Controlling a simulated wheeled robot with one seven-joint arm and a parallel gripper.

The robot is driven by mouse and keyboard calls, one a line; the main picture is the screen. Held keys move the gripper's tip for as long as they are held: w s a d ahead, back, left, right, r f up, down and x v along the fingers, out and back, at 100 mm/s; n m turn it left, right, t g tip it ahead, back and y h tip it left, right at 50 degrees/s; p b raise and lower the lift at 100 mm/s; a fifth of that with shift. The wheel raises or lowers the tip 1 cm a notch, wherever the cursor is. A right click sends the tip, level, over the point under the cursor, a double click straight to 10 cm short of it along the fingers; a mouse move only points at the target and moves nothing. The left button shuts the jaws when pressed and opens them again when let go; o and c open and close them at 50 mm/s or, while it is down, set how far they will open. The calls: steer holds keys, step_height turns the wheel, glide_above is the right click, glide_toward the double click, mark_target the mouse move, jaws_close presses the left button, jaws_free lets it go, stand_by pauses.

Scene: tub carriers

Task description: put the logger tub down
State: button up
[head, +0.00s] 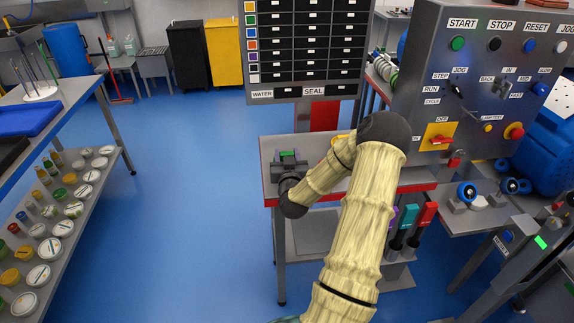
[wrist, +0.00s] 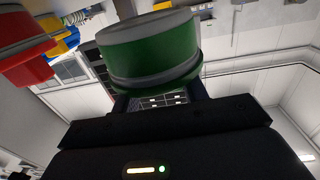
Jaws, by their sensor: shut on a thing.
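A green tub with grey bands, seemingly the logger tub (wrist: 155,52), fills the upper middle of the wrist view. My gripper (wrist: 158,100) is shut on it, with dark fingers at its near side. In the head view my gripper (head: 288,166) is over the left part of a grey bench with a red edge (head: 312,146). A small green patch, likely the tub (head: 288,153), shows there. I cannot tell whether the tub touches the bench top.
A control panel (head: 470,80) stands right of the bench, and a slotted board (head: 303,45) behind it. A rack at left holds several tubs and lids on its lower shelf (head: 75,240). My arm covers much of the bench's right part. Blue floor (head: 190,170) is clear at left.

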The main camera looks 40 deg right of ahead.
steer(key=shift+f, duration=1.9)
steer(key=shift+f, duration=0.25)
steer(key=o, duration=1.1)
steer(key=shift+o, duration=0.2)
steer(key=shift+w, duration=0.1)
